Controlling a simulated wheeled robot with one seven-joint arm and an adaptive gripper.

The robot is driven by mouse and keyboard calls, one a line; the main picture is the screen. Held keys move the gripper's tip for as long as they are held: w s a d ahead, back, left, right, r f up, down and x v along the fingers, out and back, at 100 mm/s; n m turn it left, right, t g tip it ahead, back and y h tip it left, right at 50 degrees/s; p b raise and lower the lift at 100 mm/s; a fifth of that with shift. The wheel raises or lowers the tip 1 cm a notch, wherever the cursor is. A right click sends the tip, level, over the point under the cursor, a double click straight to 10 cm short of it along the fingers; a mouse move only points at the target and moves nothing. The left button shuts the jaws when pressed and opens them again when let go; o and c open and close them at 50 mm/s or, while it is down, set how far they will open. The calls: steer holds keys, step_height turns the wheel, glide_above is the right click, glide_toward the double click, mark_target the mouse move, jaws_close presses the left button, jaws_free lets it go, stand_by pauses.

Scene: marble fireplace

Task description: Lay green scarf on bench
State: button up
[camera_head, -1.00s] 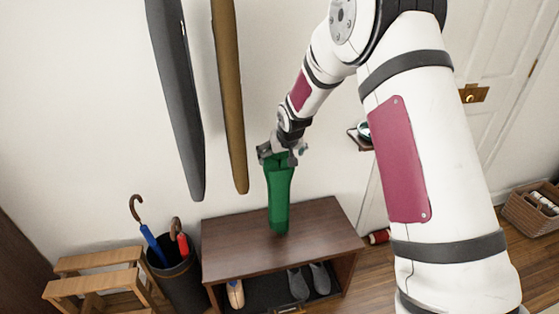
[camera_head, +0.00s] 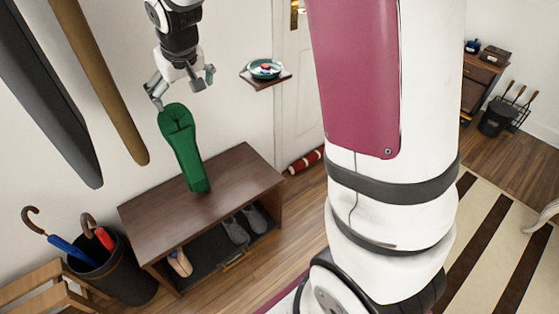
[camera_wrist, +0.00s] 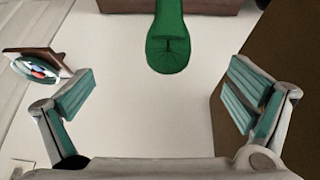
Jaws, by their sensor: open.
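The green scarf (camera_head: 184,145) is a long, narrow shape that stands nearly upright, slightly tilted in the head view. Its lower end meets the top of the dark brown wooden bench (camera_head: 235,175). My gripper (camera_head: 182,88) is open and empty just above the scarf's upper end, with its fingers spread wide. In the wrist view the scarf (camera_wrist: 168,40) shows at top centre, ahead of the gap between my open fingers (camera_wrist: 162,95), touching neither. A strip of the bench (camera_wrist: 215,5) shows at that view's top edge.
Grey (camera_head: 45,90) and brown (camera_head: 95,75) long hanging items are at left. An umbrella bin (camera_head: 120,270) stands beside the bench. A small wall shelf (camera_head: 268,80) holds a dish right of my gripper. Shoes (camera_head: 235,230) sit under the bench. The bench top around the scarf is clear.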

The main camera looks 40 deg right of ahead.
steer(key=s+r+g, duration=0.1)
steer(key=s+r, duration=0.5)
steer(key=s, duration=0.7)
steer(key=s+g, duration=0.2)
steer(key=s, duration=2.2)
steer(key=shift+s+a+y, duration=0.25)
steer(key=shift+y, duration=0.05)
